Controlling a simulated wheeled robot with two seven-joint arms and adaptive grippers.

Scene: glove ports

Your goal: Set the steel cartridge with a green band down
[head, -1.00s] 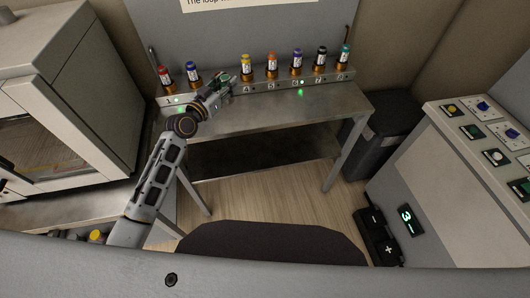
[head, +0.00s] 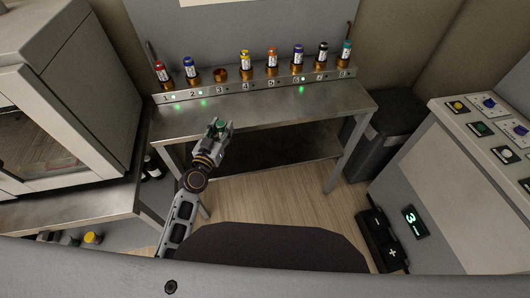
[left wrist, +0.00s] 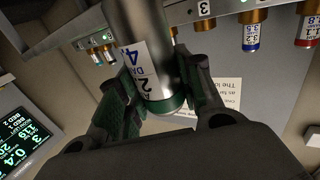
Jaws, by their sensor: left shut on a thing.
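My left gripper (head: 219,128) is shut on the steel cartridge with a green band. In the left wrist view the cartridge (left wrist: 140,40) is a grey metal cylinder with a white label and a green band at its near end, between the two fingers (left wrist: 160,100). In the head view only its green end (head: 222,123) shows clearly. The gripper is over the front part of the steel bench (head: 270,112), apart from the rack (head: 260,86). Socket 3 (head: 220,76) in the rack is empty. My right gripper is not in view.
The other rack sockets hold cartridges with coloured caps, such as a red one (head: 160,71) and a blue one (head: 190,67). A white cabinet (head: 75,80) stands at the left, a button console (head: 480,150) at the right. The bench top before the rack is bare.

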